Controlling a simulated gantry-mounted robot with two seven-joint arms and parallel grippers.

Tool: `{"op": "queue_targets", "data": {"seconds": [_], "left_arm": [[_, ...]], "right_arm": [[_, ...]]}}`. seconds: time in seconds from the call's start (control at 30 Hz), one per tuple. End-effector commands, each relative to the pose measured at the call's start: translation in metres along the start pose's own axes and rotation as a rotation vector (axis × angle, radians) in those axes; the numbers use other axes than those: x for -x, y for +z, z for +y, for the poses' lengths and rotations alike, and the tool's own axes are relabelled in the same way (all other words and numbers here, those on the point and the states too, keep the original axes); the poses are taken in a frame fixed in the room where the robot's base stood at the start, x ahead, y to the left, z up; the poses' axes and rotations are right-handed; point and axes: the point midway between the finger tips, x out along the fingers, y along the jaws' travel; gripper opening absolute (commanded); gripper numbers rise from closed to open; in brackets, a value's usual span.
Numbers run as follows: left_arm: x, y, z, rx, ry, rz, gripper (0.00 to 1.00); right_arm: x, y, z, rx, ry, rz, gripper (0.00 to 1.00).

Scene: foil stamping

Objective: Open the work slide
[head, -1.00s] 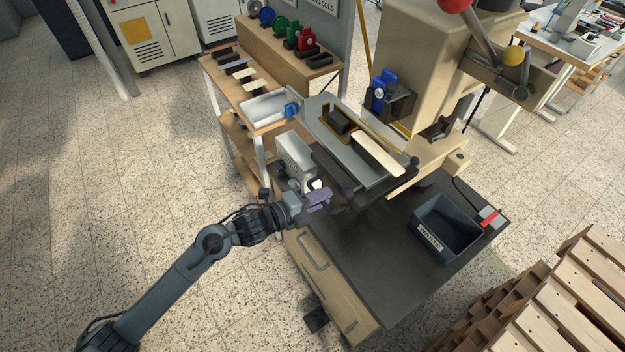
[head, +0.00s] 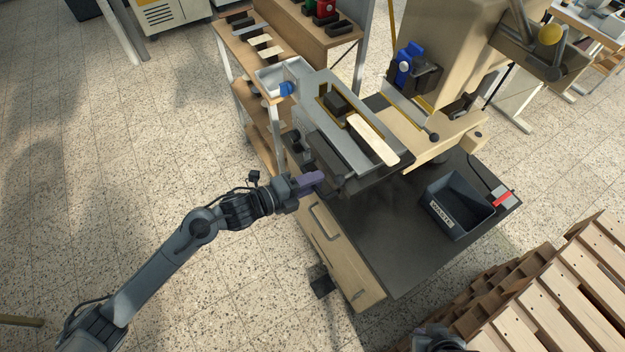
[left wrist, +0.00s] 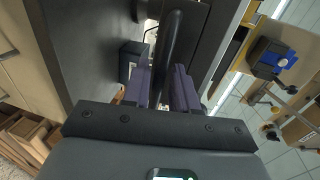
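The work slide (head: 347,150) is a grey plate at the press. It stands out on the left side of the press, with a gap between it and the press's bar with a black knob. A dark block (head: 335,102) sits in its gold-edged recess, and a cream strip (head: 372,139) lies beside it. My left gripper (head: 318,178) is at the slide's near left edge. In the left wrist view its purple fingers (left wrist: 160,88) are on either side of a dark handle bar (left wrist: 174,45) and appear closed on it.
The beige press (head: 455,60) stands behind the slide. A dark waste bin (head: 455,222) sits on the black bench top (head: 385,240). A wooden shelf unit (head: 240,50) with a white tray (head: 270,78) is behind left. Pallets (head: 560,300) are at lower right. The floor at left is clear.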

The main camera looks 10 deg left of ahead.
Motion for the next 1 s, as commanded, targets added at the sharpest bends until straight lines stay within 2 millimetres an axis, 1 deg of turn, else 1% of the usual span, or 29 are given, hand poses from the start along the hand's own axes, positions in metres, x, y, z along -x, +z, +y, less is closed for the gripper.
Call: {"op": "queue_targets", "data": {"seconds": [0.33,0.47,0.57,0.8,1.0], "left_arm": [[0.001,0.0,0.001,0.001,0.003,-0.001,0.34],[0.008,0.0,0.002,0.001,0.004,-0.001,0.34],[0.02,0.001,0.002,-0.001,0.005,-0.002,0.34],[0.062,0.0,0.002,-0.001,0.008,-0.001,0.34],[0.092,0.0,0.002,0.0,0.007,-0.001,0.34]], "right_arm": [[0.0,0.0,-0.001,-0.005,-0.004,0.0,0.0],[0.001,-0.001,-0.001,-0.004,-0.004,0.0,0.0],[0.003,-0.001,-0.001,-0.003,-0.003,0.0,0.0],[0.006,-0.002,0.001,0.005,0.004,-0.001,0.0],[0.008,-0.002,0.002,0.007,0.005,-0.001,0.0]]}}
